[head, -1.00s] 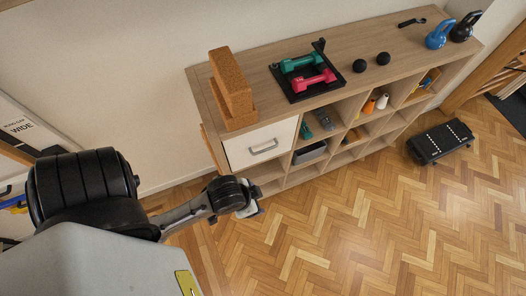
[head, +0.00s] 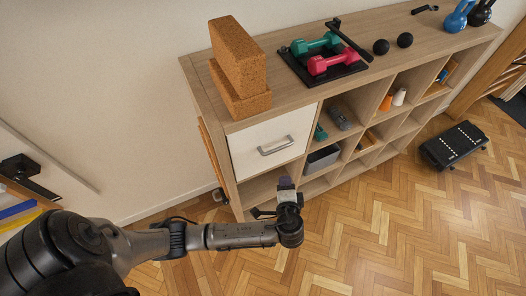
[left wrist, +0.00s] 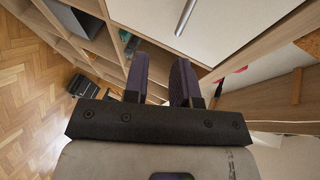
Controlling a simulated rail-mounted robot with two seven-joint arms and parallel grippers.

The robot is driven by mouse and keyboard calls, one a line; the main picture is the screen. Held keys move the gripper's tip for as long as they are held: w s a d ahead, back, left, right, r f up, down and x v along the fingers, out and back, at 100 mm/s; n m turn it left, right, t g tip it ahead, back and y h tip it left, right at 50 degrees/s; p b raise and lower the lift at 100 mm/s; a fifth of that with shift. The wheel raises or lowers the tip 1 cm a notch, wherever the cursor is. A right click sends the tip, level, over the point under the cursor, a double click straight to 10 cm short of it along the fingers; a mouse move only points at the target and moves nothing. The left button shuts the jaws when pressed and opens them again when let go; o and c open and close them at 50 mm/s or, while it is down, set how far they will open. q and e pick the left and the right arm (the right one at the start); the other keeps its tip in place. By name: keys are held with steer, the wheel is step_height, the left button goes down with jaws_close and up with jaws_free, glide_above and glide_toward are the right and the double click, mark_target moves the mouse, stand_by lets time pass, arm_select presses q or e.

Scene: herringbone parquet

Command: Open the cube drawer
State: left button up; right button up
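The cube drawer (head: 244,153) has a white front and sits shut in the top left cell of the wooden cube shelf. Its grey bar handle (head: 275,146) runs across the middle of the front. In the left wrist view the drawer front (left wrist: 225,25) is at the top, with part of the handle (left wrist: 186,16) above the fingers. My left gripper (head: 286,184) is below the drawer, apart from the handle. In the left wrist view its two dark fingers (left wrist: 161,80) are spread with nothing between them. My right gripper is not in view.
Cork blocks (head: 238,72) and a tray with green and pink dumbbells (head: 333,65) stand on the shelf top (head: 290,93). A black step platform (head: 454,145) stands on the floor at right. The parquet (head: 400,230) before the shelf is clear.

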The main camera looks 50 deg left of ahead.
mark_target(280, 148)
arm_select(q)
steer(key=shift+t+y, duration=0.3)
steer(key=shift+y, duration=0.5)
steer(key=x, duration=0.5)
steer(key=r+x, duration=0.1)
steer(key=x, duration=0.8)
steer(key=shift+w+a+r, duration=0.1)
steer(key=shift+a+r, duration=0.2)
steer(key=shift+a, duration=0.2)
steer(key=shift+c, duration=0.4)
jaws_close()
